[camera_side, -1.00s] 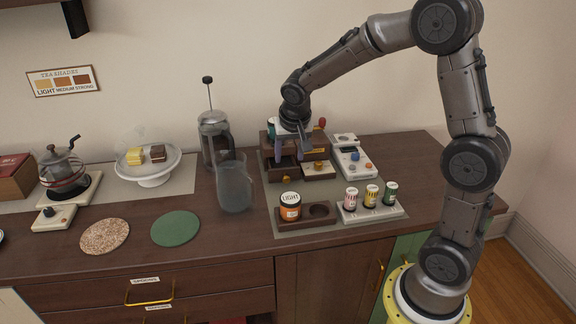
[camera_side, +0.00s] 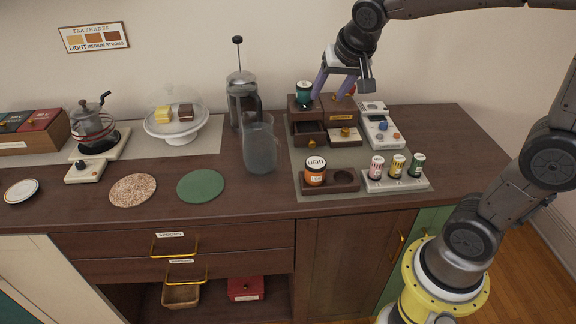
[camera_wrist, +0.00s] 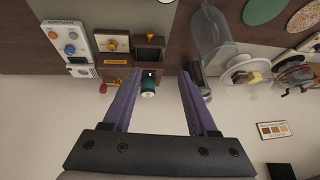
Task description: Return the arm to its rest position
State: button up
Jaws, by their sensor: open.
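My gripper (camera_side: 334,92) is open, its two purple fingers pointing down above the small wooden box unit (camera_side: 338,115) at the back of the counter. Nothing is between the fingers. In the wrist view the gripper (camera_wrist: 160,78) shows its fingers spread. Beyond the tips stands a dark green jar (camera_wrist: 148,86), which also sits on top of the unit's left part in the side view (camera_side: 304,94). My arm reaches in from the right, bent, with its upper part cut off by the picture's top edge.
A tall press (camera_side: 243,100) and a clear pitcher (camera_side: 260,150) stand left of the unit. An orange jar labelled LIGHT (camera_side: 315,172) and a rack (camera_side: 396,184) with three small jars are in front. A white device (camera_side: 380,130) is to the right. Open air lies above the counter.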

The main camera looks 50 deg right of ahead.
jog(key=s+a+f+n+y, duration=0.1)
jog(key=s+a+n, duration=0.2)
jog(key=s, duration=0.6)
jog(key=s+a+f+n+y, duration=0.1)
jog(key=s+a+n, duration=0.3)
jog(key=s, duration=0.6)
jog(key=shift+s+a+f+n+y, duration=0.2)
jog(key=shift+f+n+y, duration=0.25)
jog(key=shift+n, duration=0.35)
jog(key=shift+r, duration=0.1)
